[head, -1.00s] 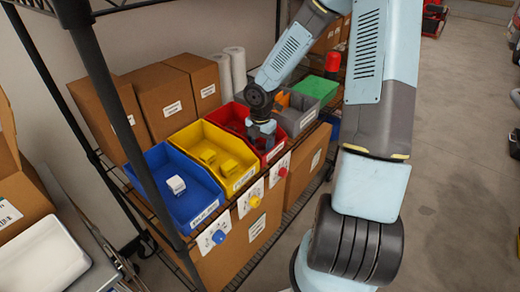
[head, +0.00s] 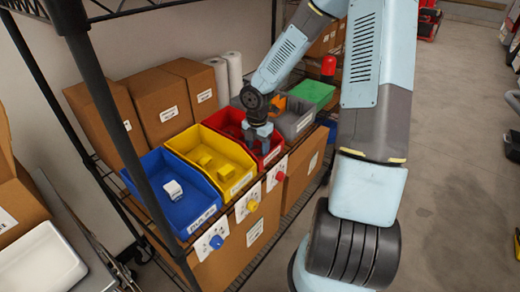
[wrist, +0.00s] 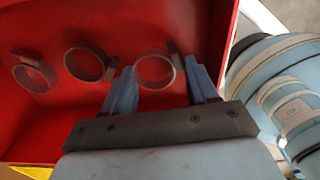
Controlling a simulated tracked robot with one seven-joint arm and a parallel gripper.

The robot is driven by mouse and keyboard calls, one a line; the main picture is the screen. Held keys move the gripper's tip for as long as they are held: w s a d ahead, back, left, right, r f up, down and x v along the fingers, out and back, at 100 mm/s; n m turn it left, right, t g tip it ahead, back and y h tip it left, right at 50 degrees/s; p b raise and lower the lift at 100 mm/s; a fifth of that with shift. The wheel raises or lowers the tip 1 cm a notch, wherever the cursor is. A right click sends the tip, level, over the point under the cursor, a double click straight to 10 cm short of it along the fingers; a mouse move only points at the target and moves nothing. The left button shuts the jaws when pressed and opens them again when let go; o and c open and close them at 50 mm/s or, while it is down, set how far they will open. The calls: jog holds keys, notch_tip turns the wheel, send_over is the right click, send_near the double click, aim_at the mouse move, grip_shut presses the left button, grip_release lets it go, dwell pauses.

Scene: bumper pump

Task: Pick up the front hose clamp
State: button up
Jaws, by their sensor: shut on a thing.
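The hose clamps are dark grey rings lying in the red bin (head: 213,117), which also fills the wrist view (wrist: 130,22). In the wrist view, my gripper (wrist: 160,70) has its two blue fingers on either side of the rightmost hose clamp (wrist: 156,87) and is shut on it. Two other clamps, the middle one (wrist: 71,68) and the left one (wrist: 23,85), lie apart to the left. In the head view, my gripper (head: 259,138) reaches down into the red bin and hides the clamps.
A yellow bin (head: 190,137) and a blue bin (head: 150,165) stand left of the red bin. A grey bin (head: 297,127) and a green one (head: 318,93) are to the right. A black shelf post (head: 110,110) stands in front at left. Cardboard boxes (head: 152,97) stand behind.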

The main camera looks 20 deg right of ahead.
notch_tip(320, 180, up, 3)
jog(key=shift+f, duration=0.2)
jog(key=s+a+r, duration=0.2)
jog(key=s+r, duration=0.7)
jog(key=s, duration=0.4)
jog(key=shift+s+a+r, duration=0.25)
jog(key=shift+s+r, duration=0.1)
jog(key=shift+r, duration=0.05)
jog(key=shift+r, duration=0.1)
